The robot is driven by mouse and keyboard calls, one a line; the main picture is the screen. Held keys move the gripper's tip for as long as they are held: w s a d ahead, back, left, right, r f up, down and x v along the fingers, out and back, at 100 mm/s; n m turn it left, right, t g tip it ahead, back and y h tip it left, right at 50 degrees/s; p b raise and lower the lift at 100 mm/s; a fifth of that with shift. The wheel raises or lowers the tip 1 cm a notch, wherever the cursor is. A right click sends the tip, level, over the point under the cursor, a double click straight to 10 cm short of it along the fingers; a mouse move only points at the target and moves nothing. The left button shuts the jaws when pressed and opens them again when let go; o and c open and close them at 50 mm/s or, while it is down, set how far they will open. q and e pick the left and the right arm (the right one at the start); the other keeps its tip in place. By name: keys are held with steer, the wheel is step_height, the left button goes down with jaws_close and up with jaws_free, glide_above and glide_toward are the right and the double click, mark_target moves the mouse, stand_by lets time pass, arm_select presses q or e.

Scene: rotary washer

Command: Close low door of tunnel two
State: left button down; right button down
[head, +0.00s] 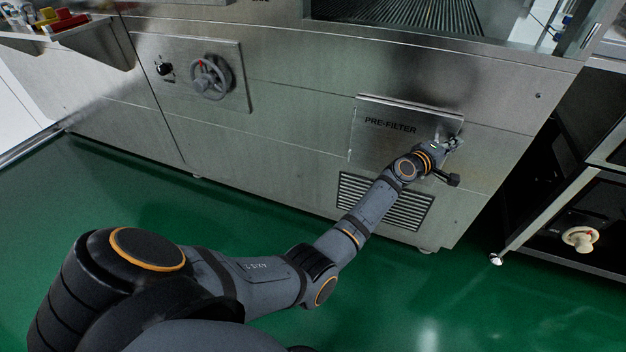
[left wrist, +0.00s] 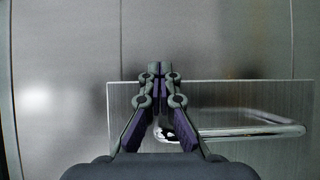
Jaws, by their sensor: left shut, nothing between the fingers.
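The low door (head: 388,141), a steel panel marked PRE-FILTER, sits low on the front of the washer. It looks almost upright; I cannot tell whether it is flush with the front. My left gripper (head: 456,142) is at the right part of this door, its fingers shut and empty. In the left wrist view, the closed fingers (left wrist: 160,70) reach past the top edge of the door (left wrist: 240,95). The door's bar handle (left wrist: 245,131) extends to the right from behind the fingers, and its left end is partly hidden. I cannot tell whether the fingers touch the door. My right gripper is out of view.
A vent grille (head: 385,201) lies below the door. A handwheel (head: 210,77) on a separate panel is to the left. A dark open-framed unit (head: 585,215) stands at the right. The green floor (head: 400,300) in front is clear apart from my arm.

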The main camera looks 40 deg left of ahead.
arm_select(q)
steer(key=shift+a+r, duration=0.1)
steer(key=shift+a, duration=0.1)
steer(key=v, duration=1.2)
steer(key=shift+d, duration=0.15)
